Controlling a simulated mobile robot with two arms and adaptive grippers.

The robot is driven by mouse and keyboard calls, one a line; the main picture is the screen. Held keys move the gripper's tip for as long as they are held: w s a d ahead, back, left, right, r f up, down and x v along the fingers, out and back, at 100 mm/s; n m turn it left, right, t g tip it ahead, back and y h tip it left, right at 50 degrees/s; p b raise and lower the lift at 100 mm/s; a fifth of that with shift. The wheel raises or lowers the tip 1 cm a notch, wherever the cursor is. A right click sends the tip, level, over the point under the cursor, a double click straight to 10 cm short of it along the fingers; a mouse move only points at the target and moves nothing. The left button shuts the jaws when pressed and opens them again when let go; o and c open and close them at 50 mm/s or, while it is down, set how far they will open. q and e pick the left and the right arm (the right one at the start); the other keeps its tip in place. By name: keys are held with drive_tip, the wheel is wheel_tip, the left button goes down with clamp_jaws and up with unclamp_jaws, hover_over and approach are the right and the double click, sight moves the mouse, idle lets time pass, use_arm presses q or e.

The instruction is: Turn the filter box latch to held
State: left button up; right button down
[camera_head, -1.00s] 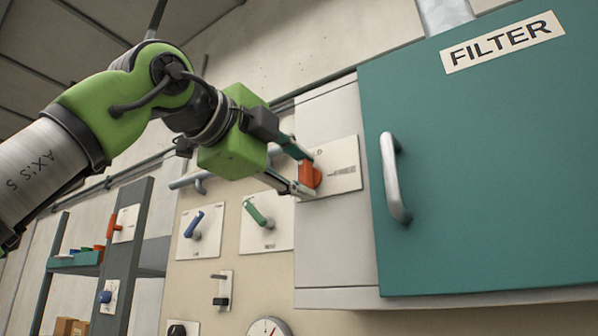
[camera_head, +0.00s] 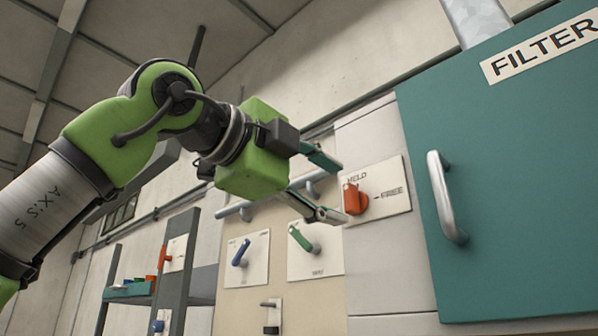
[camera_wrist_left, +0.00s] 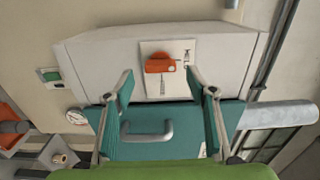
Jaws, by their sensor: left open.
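The filter box latch is a red-orange knob (camera_head: 355,199) on a pale plate (camera_head: 390,203), left of the teal door. The plate reads HELD above the knob and FREE to its right. The knob stands upright, its long side in line with HELD. The left wrist view also shows the knob (camera_wrist_left: 160,65), lying along the line to HELD. My left gripper (camera_head: 337,191) is open and empty, just left of the latch and apart from it. In the wrist view its fingers (camera_wrist_left: 160,73) frame the knob with a gap. My right gripper is not in view.
The teal FILTER door (camera_head: 510,170) with a metal handle (camera_head: 447,198) is right of the latch. Blue (camera_head: 241,252) and green (camera_head: 300,239) levers sit on the wall below my gripper. A grey pipe (camera_head: 240,210) runs behind it. A shelf (camera_head: 130,291) stands at lower left.

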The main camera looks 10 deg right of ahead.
use_arm(q)
drive_tip(key=v, duration=0.7)
drive_tip(key=shift+s+a, duration=0.2)
drive_tip(key=shift+a, duration=0.1)
